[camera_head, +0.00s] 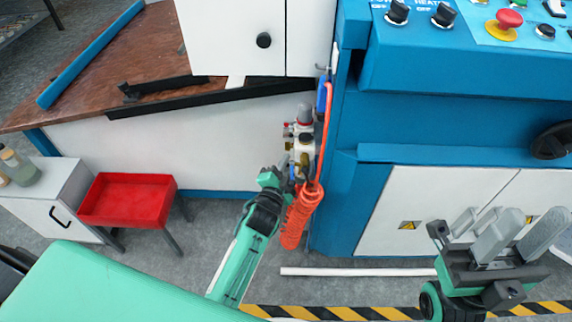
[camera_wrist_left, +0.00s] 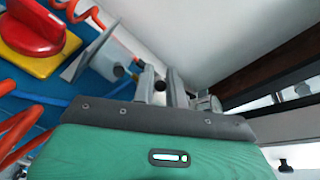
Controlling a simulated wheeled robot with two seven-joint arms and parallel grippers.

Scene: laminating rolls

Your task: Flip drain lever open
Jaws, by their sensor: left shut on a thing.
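The air unit (camera_head: 304,148), with a grey cap, red parts and a brass gauge, is mounted on the left side of the blue machine. My left gripper (camera_head: 284,166) reaches up to the lower part of this unit. In the left wrist view its fingers (camera_wrist_left: 160,84) are close together on a small part, which I take to be the drain lever. The lever is mostly hidden by the fingers, so its angle cannot be told. A red knob on a yellow plate (camera_wrist_left: 35,30) is at the upper left there. My right gripper (camera_head: 512,235) is open and empty, in front of the white cabinet doors.
An orange coiled hose (camera_head: 300,216) hangs just right of my left gripper. The blue machine (camera_head: 430,110) stands to the right. A red tray (camera_head: 127,199) is on a stand at the left. A white rod (camera_head: 350,271) lies on the floor.

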